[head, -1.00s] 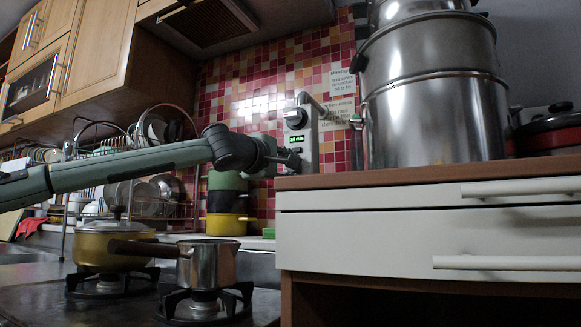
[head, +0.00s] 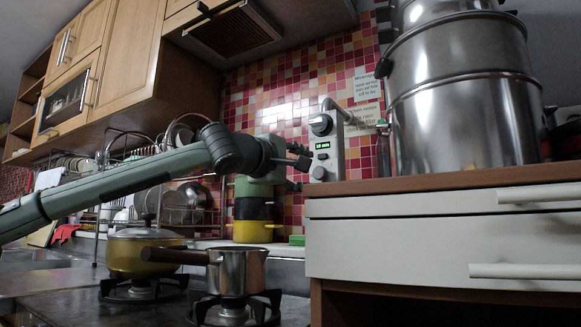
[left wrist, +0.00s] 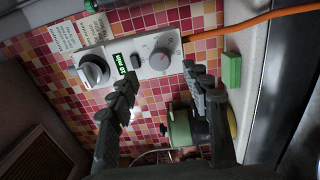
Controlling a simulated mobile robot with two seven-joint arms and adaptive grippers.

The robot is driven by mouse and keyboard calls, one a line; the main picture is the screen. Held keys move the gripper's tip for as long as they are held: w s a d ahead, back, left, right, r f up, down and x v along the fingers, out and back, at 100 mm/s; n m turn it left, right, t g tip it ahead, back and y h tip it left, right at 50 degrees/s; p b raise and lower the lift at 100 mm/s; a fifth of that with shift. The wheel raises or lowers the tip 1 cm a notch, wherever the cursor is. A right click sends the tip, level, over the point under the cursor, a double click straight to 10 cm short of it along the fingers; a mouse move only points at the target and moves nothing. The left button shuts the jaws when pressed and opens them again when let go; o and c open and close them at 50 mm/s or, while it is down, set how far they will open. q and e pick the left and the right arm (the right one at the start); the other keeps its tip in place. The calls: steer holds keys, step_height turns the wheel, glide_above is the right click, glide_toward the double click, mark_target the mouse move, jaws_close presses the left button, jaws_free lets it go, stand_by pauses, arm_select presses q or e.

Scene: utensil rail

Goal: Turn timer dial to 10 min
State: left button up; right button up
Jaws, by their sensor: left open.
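My left gripper (head: 302,174) is open just left of the panel's lower part. In the left wrist view its fingers (left wrist: 160,75) spread either side of the small dial, apparently not touching it. My right gripper is not in view.
An orange cable (left wrist: 240,23) runs from the panel's lower end. A green block (left wrist: 232,70) lies nearby. Stacked pots (head: 252,232) stand below my gripper. A cabinet (head: 400,240) with large steel pots (head: 455,120) is to the right. A saucepan (head: 237,272) sits on the stove.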

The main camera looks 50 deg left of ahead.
arm_select(q)
steer(key=v, duration=0.6)
stand_by(0.6)
